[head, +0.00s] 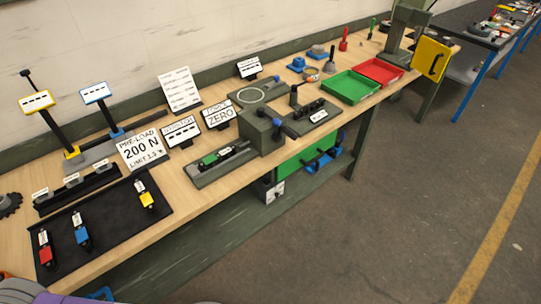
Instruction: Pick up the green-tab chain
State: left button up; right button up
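A small green item (210,158), with dark parts along it, lies on a grey plate (203,181) near the middle of the bench. It looks like the green-tab chain, but it is too small to make out links. On the black mat (108,228) at the left lie similar pieces with a red tab (46,254), a blue tab (82,236) and a yellow tab (147,199). No green tab shows on the mat. Neither of my grippers is in view.
A grey-green block fixture (258,130) stands right of the plate. Label signs, including the pre-load sign (142,149), stand behind. A green tray (352,87) and a red tray (382,71) sit farther right. Bare wood runs along the front edge.

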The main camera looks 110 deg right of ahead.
aim_at(211, 161)
jog(key=z, duration=2.2)
